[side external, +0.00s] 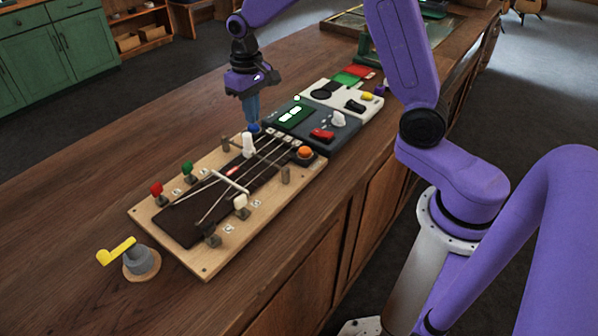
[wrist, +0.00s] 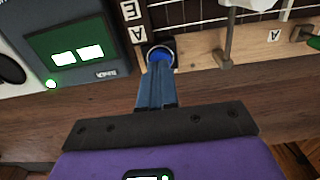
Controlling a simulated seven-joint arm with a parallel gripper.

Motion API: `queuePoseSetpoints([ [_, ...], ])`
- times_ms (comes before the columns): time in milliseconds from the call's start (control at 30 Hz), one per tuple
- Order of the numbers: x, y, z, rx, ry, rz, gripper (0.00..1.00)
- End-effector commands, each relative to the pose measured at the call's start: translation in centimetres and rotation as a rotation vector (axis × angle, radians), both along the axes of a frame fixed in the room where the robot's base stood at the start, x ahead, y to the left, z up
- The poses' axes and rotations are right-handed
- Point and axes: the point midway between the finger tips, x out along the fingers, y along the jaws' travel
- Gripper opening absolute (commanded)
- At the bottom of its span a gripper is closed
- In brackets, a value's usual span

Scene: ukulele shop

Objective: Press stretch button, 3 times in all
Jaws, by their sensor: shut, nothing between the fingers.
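A round blue button (side external: 255,127) sits at the far corner of the wooden string board; it also shows in a dark square housing in the wrist view (wrist: 160,54). An orange button (side external: 304,152) sits on a dark base at the board's right corner. I can read no label naming either as the stretch button. My gripper (side external: 252,120) points down, its blue fingers shut and empty. In the wrist view its fingertips (wrist: 158,70) overlap the near edge of the blue button. I cannot tell whether they touch it or whether it is pressed down.
The string board (side external: 205,267) carries several coloured tuning pegs. A dark grey unit (side external: 315,140) with a lit green screen (side external: 291,115) stands beside it, with a white unit (side external: 321,91) behind. A yellow-handled crank (side external: 117,250) stands at front left. The bench's left side is clear.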

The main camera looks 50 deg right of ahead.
Motion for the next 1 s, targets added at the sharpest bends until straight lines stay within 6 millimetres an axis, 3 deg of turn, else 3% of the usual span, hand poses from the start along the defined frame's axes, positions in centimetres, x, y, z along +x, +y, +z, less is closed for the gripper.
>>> queuePoseSetpoints([
  [700,0.0,0.0,5.0,0.000,-0.002,0.000,0.00],
  [1000,0.0,0.0,5.8,0.000,-0.001,0.001,0.00],
])
